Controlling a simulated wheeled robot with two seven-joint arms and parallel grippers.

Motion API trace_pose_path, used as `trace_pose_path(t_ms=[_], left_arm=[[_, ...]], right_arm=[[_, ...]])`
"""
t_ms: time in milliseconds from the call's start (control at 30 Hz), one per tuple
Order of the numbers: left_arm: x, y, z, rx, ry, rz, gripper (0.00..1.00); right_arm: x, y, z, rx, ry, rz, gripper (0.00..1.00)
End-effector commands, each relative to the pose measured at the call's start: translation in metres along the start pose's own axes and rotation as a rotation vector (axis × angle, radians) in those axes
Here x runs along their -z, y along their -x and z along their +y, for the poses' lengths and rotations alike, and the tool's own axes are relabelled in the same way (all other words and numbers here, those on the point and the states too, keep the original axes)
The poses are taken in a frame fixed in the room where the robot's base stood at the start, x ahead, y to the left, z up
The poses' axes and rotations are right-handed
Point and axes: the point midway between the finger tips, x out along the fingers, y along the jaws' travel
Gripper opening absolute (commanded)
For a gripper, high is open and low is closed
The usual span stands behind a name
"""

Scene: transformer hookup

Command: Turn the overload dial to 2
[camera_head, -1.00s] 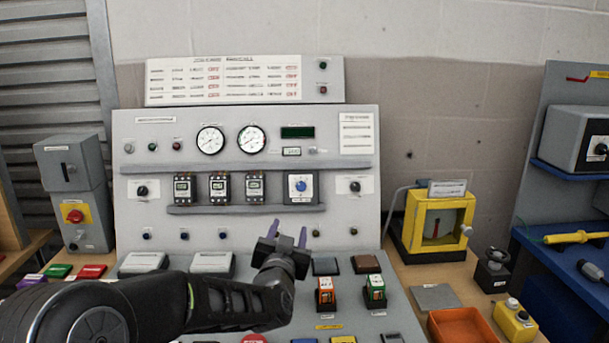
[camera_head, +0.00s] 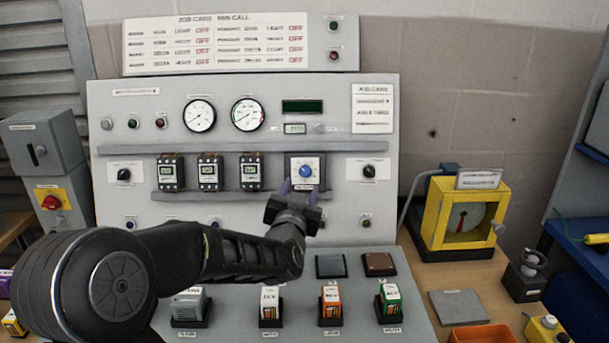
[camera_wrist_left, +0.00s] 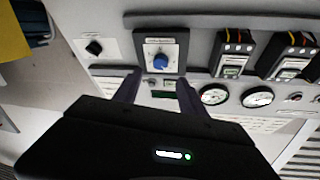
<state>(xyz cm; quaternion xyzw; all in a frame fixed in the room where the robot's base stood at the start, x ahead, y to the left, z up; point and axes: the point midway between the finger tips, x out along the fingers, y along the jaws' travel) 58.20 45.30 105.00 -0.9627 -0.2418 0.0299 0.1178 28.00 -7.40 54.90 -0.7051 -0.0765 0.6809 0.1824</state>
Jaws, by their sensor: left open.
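The overload dial (camera_head: 306,171) is a blue knob on a white square plate in a dark frame, on the grey upright panel. It also shows in the left wrist view (camera_wrist_left: 161,61), above and between my fingers. The scale marks are too small to read. My left gripper (camera_head: 301,188) is open, with its purple fingers pointing at the panel just below the dial. In the left wrist view the fingers (camera_wrist_left: 160,88) are spread and empty. I cannot tell how far the fingertips are from the panel. My right gripper is not in view.
Three small breaker-like modules (camera_head: 210,172) sit on the ledge left of the dial. A black knob (camera_head: 369,171) is to its right. Two gauges (camera_head: 222,115) are above. Several coloured blocks (camera_head: 331,306) stand on the sloped desk. A yellow-framed device (camera_head: 460,217) stands at right.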

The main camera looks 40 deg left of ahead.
Motion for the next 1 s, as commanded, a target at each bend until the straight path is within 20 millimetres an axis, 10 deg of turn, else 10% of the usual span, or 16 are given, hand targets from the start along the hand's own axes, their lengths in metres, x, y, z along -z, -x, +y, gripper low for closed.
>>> trace_pose_path(t_ms=[500, 1000], left_arm=[[0.001, -0.068, 0.0, -0.001, 0.002, 0.0, 0.49], [0.0, -0.073, 0.0, 0.0, 0.001, 0.001, 0.36]], right_arm=[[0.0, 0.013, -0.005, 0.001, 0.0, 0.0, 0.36], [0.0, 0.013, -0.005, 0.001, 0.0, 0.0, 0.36]])
